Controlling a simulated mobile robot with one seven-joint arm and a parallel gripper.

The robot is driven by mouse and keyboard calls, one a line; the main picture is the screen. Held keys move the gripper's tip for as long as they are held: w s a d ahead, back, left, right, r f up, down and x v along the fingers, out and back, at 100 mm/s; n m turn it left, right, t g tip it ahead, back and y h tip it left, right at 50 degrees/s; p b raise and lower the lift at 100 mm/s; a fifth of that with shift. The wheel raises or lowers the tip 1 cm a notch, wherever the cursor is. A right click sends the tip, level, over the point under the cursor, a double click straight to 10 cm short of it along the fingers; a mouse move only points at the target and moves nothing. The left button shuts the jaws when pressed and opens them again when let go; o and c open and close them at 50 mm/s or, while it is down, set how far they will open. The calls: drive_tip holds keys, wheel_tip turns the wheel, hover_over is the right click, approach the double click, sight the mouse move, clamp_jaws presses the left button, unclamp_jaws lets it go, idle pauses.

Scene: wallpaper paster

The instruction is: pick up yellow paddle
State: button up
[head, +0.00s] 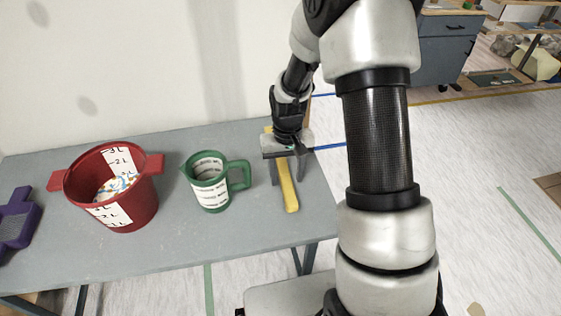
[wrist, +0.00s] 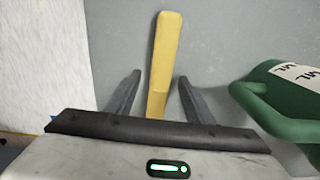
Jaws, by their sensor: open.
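The yellow paddle (head: 288,190) lies on the grey table near its right edge, with its long narrow part pointing toward me. My gripper (head: 288,162) is over the paddle, and its body hides part of it; a small yellow bit shows beyond. In the wrist view the paddle (wrist: 164,60) runs between the two fingers of my gripper (wrist: 157,80). The fingers are apart, one on each side, with gaps to the paddle. I cannot tell how far above the table the fingertips are.
A green measuring jug (head: 211,183) stands left of the paddle, and its handle is close to my gripper in the wrist view (wrist: 270,105). A red bucket (head: 122,190) and a purple object (head: 17,220) stand farther left on the table (head: 180,245). The table's right edge is close.

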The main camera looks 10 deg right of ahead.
drive_tip(key=shift+f, duration=0.6)
drive_tip(key=c, duration=1.1)
wheel_tip(320, 180, up, 10)
drive_tip(key=shift+r+p, duration=0.1)
drive_tip(key=shift+p, duration=0.75)
drive_tip(key=shift+o, duration=1.1)
clamp_jaws()
wheel_tip(320, 180, up, 9)
drive_tip(key=shift+s+a, duration=0.2)
drive_tip(key=shift+s, duration=0.25)
